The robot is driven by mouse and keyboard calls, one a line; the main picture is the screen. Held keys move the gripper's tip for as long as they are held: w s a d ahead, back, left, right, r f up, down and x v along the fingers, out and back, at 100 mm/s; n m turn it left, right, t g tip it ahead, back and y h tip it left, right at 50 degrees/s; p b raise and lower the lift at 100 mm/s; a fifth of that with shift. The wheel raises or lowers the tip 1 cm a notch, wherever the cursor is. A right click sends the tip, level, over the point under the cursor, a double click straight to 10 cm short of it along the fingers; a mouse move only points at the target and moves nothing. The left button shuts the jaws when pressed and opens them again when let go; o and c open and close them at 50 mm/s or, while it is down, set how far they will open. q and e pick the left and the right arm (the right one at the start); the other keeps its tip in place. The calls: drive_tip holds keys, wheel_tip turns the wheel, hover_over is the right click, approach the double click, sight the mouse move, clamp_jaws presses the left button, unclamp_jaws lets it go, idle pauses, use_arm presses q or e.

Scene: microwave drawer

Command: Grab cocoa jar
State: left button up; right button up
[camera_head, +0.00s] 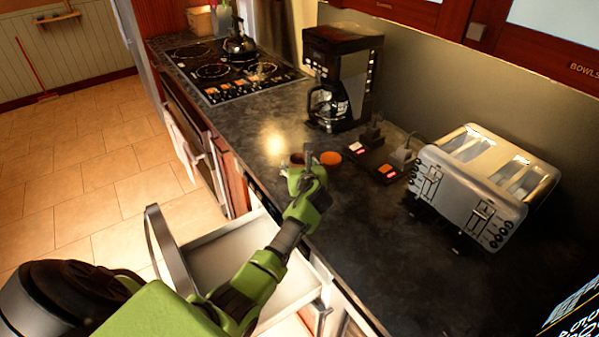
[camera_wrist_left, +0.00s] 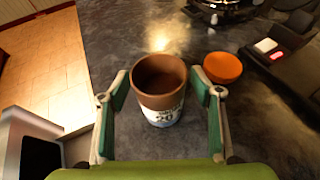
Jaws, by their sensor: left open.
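The cocoa jar (camera_wrist_left: 160,84) is an open-topped jar with a brown rim and dark inside and a white, lettered lower part. It stands upright on the dark counter. In the head view it shows only in part (camera_head: 297,159), behind my left gripper (camera_head: 309,172). In the left wrist view my left gripper (camera_wrist_left: 160,95) is open, with one finger on each side of the jar. Small gaps seem to show, but I cannot tell whether either finger touches it. An orange round lid (camera_wrist_left: 223,67) lies on the counter to the right of the jar. My right gripper is not in view.
An open, empty-looking drawer (camera_head: 225,262) sticks out below the counter (camera_head: 265,125). A coffee maker (camera_head: 340,75) stands behind the jar, a black power strip (camera_head: 374,160) to its right, and a toaster (camera_head: 482,185) farther right. The stove (camera_head: 232,72) is at the back left.

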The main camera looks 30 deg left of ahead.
use_arm(q)
drive_tip(key=c, duration=1.3)
drive_tip(key=shift+r, duration=0.1)
